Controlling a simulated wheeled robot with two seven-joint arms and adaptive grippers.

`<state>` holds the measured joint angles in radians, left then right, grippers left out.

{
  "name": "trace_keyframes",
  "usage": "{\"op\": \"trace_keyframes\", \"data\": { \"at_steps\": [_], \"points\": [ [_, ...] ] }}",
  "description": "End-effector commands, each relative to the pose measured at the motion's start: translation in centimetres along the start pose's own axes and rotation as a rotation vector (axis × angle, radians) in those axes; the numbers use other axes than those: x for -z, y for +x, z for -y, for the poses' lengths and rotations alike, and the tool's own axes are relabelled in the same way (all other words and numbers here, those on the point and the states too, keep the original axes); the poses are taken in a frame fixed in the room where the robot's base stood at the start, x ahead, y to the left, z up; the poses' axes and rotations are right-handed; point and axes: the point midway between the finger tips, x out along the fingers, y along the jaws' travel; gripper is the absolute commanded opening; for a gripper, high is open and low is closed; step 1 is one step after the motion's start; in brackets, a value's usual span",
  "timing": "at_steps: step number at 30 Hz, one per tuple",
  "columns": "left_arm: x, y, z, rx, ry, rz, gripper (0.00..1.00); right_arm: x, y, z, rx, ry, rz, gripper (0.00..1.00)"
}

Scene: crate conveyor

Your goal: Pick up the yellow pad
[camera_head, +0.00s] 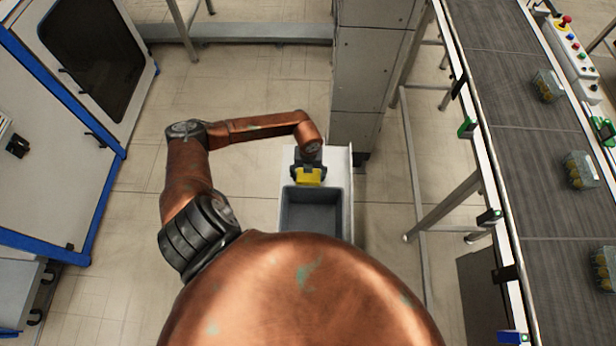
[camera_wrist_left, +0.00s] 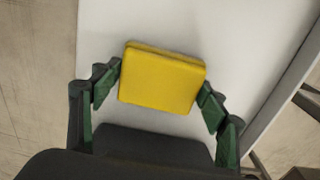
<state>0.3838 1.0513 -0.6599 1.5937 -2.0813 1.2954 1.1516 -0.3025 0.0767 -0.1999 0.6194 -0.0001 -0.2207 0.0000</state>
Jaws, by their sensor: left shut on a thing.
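The yellow pad (camera_head: 309,177) is a small square block at the far side of the grey bin in the head view. In the left wrist view the pad (camera_wrist_left: 162,78) sits between the green fingers of my left gripper (camera_wrist_left: 160,86), which press on its two sides. My left gripper (camera_head: 308,174) is shut on the pad, over the white table top. I cannot tell whether the pad still touches the table. My right gripper is not in view.
The open grey bin (camera_head: 315,191) stands on the white table (camera_head: 342,165), just nearer than the pad, and looks empty. A grey cabinet column (camera_head: 362,75) rises behind. A conveyor (camera_head: 530,130) with several clear crates runs along the right. A blue-framed cabinet (camera_head: 45,170) is at left.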

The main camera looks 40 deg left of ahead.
Motion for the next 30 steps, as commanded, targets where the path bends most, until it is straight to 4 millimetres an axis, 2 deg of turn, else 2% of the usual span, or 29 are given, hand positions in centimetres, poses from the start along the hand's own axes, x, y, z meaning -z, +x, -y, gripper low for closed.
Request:
{"op": "trace_keyframes", "data": {
  "at_steps": [5,8,15,21,30],
  "points": [
    [0.0,-0.3,0.0,0.001,0.0,0.001,0.44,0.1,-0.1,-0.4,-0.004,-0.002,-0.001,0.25],
    [-0.1,-1.4,0.0,0.001,0.0,0.003,0.44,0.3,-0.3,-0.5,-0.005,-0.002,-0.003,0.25],
    [-0.1,-6.2,0.0,0.002,0.001,0.004,0.44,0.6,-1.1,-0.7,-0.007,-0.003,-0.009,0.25],
    [0.0,-9.1,0.0,0.001,0.0,0.002,0.44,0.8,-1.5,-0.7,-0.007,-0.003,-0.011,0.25],
    [0.0,-10.0,0.0,0.0,0.0,0.0,0.44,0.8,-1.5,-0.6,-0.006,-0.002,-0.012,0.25]
  ]
}}
